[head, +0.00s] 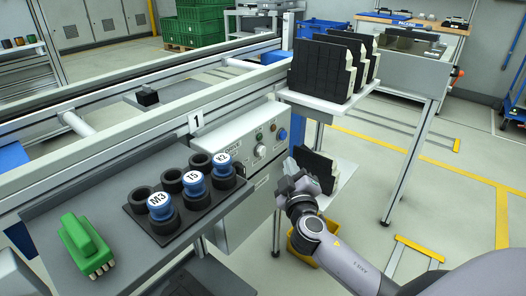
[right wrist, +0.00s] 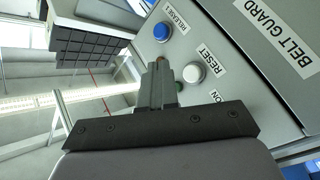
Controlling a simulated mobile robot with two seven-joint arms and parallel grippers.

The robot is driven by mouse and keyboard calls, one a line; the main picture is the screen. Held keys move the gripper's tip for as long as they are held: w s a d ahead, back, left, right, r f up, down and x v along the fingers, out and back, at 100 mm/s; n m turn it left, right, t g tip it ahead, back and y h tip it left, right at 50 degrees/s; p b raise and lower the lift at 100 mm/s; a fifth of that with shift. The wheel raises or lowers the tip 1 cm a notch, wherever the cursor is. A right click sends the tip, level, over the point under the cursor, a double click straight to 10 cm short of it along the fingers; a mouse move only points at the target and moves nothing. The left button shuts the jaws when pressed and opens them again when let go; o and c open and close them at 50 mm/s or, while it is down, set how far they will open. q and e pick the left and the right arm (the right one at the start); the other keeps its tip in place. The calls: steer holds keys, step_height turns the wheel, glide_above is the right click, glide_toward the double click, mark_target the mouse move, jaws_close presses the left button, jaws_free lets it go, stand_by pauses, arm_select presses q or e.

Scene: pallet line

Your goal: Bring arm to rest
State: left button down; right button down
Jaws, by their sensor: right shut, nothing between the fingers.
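My right gripper (head: 292,165) is in the middle of the head view, to the right of the grey control box (head: 238,165). Its arm comes in from the lower right. In the right wrist view the two fingers (right wrist: 160,66) are together, with nothing between them. Beyond the fingertips is the box's panel, with a blue button (right wrist: 161,32), a white RESET button (right wrist: 194,73) and a green button partly hidden behind the fingers. I cannot tell whether the fingertips touch the panel. My left gripper is not in view.
A tray shelf holds a black block (head: 139,206) with blue-capped pieces and a green connector (head: 84,243). Black parts stand on a white shelf (head: 325,103) above my right gripper; another black part (head: 315,168) stands behind it. A yellow bin (head: 329,232) is below.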

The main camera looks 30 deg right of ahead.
steer(key=s+a+f+g+y, duration=0.5)
steer(key=s+f, duration=0.3)
steer(key=f, duration=0.5)
steer(key=s+a+f+m+g+y, duration=0.1)
steer(key=s+a+f+y, duration=0.15)
steer(key=s+a, duration=0.35)
steer(key=s+a+f+m+g+y, duration=0.15)
steer(key=s+a+f, duration=0.25)
steer(key=s, duration=0.5)
step_height(320, 180, up, 14)
steer(key=p, duration=1.7)
steer(key=shift+s+d+y, duration=0.3)
steer(key=shift+s+d, duration=0.1)
steer(key=shift+d, duration=0.05)
steer(key=shift+t, duration=0.25)
